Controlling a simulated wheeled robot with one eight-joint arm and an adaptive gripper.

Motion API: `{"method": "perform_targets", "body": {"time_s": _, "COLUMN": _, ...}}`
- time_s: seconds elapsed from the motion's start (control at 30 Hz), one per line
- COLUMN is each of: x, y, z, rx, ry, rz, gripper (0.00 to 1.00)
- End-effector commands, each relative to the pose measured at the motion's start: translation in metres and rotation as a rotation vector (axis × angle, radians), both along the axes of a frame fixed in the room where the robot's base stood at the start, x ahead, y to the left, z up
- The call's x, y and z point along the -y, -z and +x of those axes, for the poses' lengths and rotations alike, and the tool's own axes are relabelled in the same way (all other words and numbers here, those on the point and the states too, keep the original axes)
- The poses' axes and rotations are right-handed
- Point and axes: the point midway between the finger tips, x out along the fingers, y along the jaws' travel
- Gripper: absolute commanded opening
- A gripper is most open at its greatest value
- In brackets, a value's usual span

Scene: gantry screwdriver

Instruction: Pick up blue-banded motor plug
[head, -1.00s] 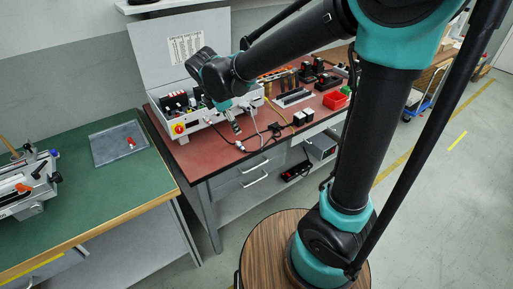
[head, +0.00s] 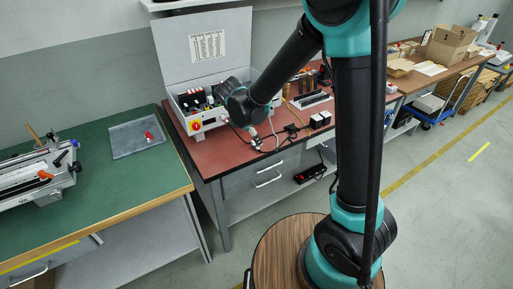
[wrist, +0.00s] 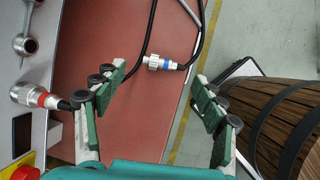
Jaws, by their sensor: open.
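The blue-banded motor plug (wrist: 160,62) is a silver connector with a blue ring and a black cable. It lies on the red-brown bench top (wrist: 160,115) near its edge in the wrist view. My gripper (wrist: 157,82) is open and empty, with its green-padded fingers spread on either side of the view. The plug shows between and just beyond the fingertips, with no contact visible. In the head view my gripper (head: 258,142) is over the front of the bench, and the plug is too small to tell apart.
A red-banded plug (wrist: 38,97) sits at the control box panel (wrist: 38,70), close to my left finger. The white control box (head: 208,118) stands behind my gripper. Black boxes (head: 320,120) lie to the right. A green workbench (head: 100,190) stands at left.

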Motion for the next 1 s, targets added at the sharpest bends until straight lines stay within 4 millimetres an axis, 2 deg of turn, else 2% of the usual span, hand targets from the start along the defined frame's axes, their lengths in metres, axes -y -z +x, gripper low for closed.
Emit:
{"method": "perform_targets", "body": {"time_s": 0.17, "x": 0.002, "y": 0.01, "z": 0.003, "rx": 0.0, "ry": 0.0, "rz": 0.0, "gripper": 0.71}}
{"method": "perform_targets", "body": {"time_s": 0.5, "x": 0.011, "y": 0.047, "z": 0.015, "rx": 0.001, "ry": 0.001, "rz": 0.001, "gripper": 0.71}}
{"method": "perform_targets", "body": {"time_s": 0.8, "x": 0.011, "y": 0.05, "z": 0.016, "rx": 0.001, "ry": 0.0, "rz": 0.001, "gripper": 0.71}}
{"method": "perform_targets", "body": {"time_s": 1.0, "x": 0.011, "y": 0.05, "z": 0.016, "rx": 0.0, "ry": 0.0, "rz": 0.0, "gripper": 0.46}}
